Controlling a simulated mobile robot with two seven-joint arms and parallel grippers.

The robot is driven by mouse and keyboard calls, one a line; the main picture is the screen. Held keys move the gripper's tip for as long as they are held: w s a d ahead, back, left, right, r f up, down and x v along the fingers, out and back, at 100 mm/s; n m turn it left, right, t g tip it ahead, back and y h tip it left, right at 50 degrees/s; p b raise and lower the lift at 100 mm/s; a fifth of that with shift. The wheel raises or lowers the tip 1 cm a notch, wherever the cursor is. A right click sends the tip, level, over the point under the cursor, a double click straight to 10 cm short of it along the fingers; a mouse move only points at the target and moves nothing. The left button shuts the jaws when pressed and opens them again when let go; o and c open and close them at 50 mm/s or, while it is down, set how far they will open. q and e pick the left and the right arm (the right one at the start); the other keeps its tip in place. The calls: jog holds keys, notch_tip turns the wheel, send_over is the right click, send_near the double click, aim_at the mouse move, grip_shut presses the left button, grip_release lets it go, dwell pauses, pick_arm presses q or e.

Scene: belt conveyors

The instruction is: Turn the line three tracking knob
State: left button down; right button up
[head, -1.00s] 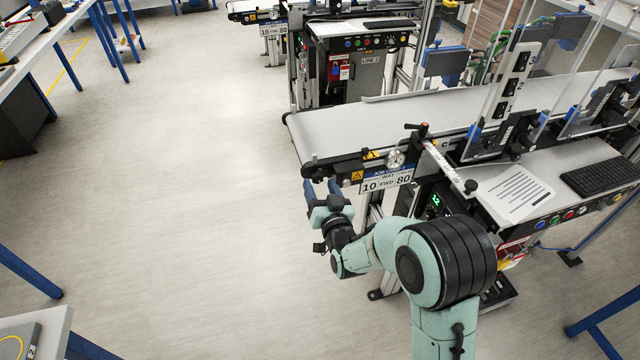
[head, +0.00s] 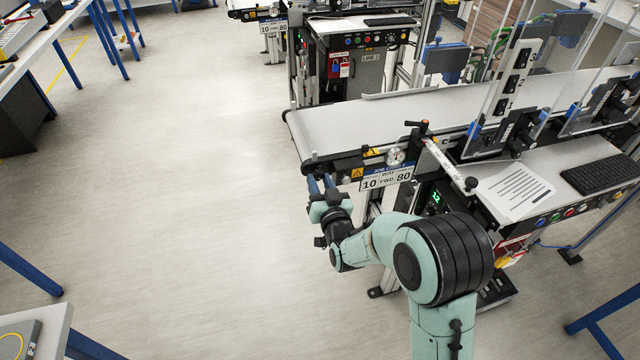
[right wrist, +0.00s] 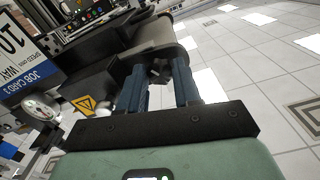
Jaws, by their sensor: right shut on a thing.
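The near conveyor (head: 390,125) has a white belt, and its dark end corner is beside my right gripper (head: 320,182). In the right wrist view, a small dark knob (right wrist: 158,72) sits by the conveyor's end, between the two blue fingers of my right gripper (right wrist: 160,76). The fingers are shut on it. In the head view the gripper and the corner hide the knob, so its turn angle cannot be read. My left gripper is out of view.
A job card sign (head: 387,179) and a round gauge (head: 396,157) are on the conveyor side just right of the gripper. A desk with paper (head: 513,190) and a keyboard (head: 600,174) stands further right. The floor (head: 180,200) to the left is clear.

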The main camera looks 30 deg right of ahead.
jog(key=n+b, duration=0.1)
jog(key=n, duration=0.2)
jog(key=shift+d+n, duration=0.1)
jog(key=shift+n, duration=0.3)
jog(key=shift+n+b, duration=0.5)
jog(key=shift+n, duration=2.1)
jog(key=o, duration=1.1)
jog(key=shift+c, duration=0.2)
